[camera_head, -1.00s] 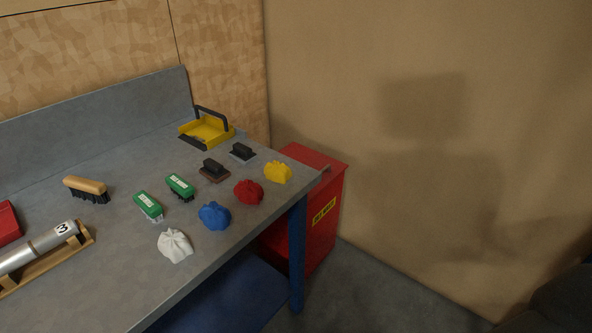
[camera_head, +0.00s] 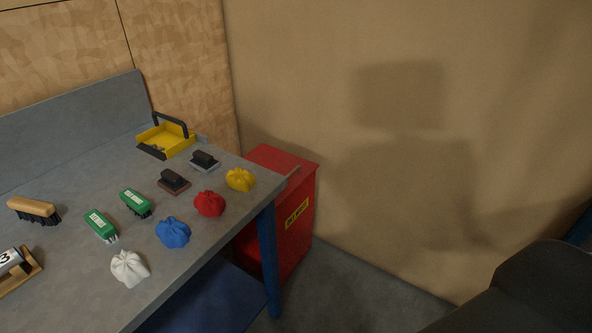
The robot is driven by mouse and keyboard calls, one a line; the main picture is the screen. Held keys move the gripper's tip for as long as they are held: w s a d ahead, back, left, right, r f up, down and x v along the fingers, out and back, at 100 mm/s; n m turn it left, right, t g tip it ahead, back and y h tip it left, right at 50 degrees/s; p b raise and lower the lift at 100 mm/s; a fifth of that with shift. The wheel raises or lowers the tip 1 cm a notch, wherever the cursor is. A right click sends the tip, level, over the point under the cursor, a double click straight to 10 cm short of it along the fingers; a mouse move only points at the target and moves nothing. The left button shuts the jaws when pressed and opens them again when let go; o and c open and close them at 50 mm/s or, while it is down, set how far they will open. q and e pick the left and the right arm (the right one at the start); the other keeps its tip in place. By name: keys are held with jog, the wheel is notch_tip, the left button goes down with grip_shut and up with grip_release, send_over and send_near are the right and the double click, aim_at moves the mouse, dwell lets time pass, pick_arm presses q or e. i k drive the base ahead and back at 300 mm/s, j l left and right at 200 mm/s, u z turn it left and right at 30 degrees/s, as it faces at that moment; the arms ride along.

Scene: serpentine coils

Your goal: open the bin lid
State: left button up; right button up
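A red bin (camera_head: 297,238) with a yellow label stands on the floor beyond the right end of the workbench, close to the wall. Its red lid (camera_head: 272,158) is shut and lies flat on top. The bench corner and leg hide part of the bin's left side. Neither of my grippers shows in the head view. A dark rounded shape at the lower right looks like part of my own arm.
The grey workbench (camera_head: 75,190) carries several coloured cloth bundles, green-backed brushes, a wooden brush (camera_head: 34,209) and a yellow tray (camera_head: 166,139). A blue leg (camera_head: 268,258) stands beside the bin. Grey floor (camera_head: 350,285) right of the bin is clear.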

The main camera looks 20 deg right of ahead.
aim_at(297, 169)
jog(key=i+l, duration=0.15)
jog(key=l, duration=0.2)
jog(key=i+l, duration=0.15)
jog(key=l, duration=0.25)
jog(key=i+l, duration=0.15)
jog(key=l, duration=0.2)
jog(key=i+l, duration=0.15)
jog(key=l, duration=0.25)
jog(key=i+l, duration=0.15)
jog(key=l, duration=0.2)
jog(key=i+l, duration=0.15)
jog(key=l, duration=0.25)
jog(key=i+l, duration=0.15)
jog(key=l, duration=0.2)
jog(key=i+l, duration=0.15)
jog(key=l, duration=0.25)
jog(key=z, duration=0.05)
